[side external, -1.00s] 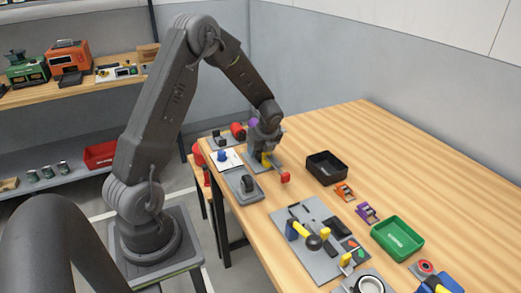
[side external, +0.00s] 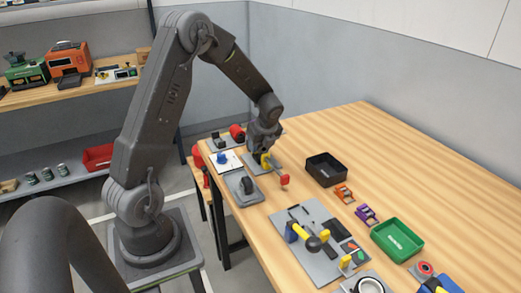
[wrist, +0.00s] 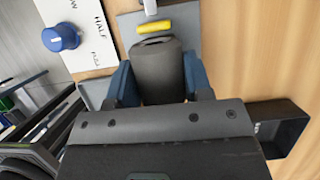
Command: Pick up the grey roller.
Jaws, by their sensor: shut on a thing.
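The grey roller (wrist: 158,68) is a dark grey cylinder in the wrist view. My gripper (wrist: 159,84) has its blue fingers on either side of the roller and is shut on it. In the side view my gripper (side external: 262,143) is low over the far left end of the table, close to a yellow part and a red-tipped lever. The roller cannot be made out clearly there, and its contact with the surface below is hidden.
Close by are a yellow bar (wrist: 167,26) on a grey plate, a blue knob (wrist: 61,37) on a white marked panel, a black bin (side external: 326,171) and a plate with a dark wheel (side external: 247,185). A green tray (side external: 397,240) stands nearer.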

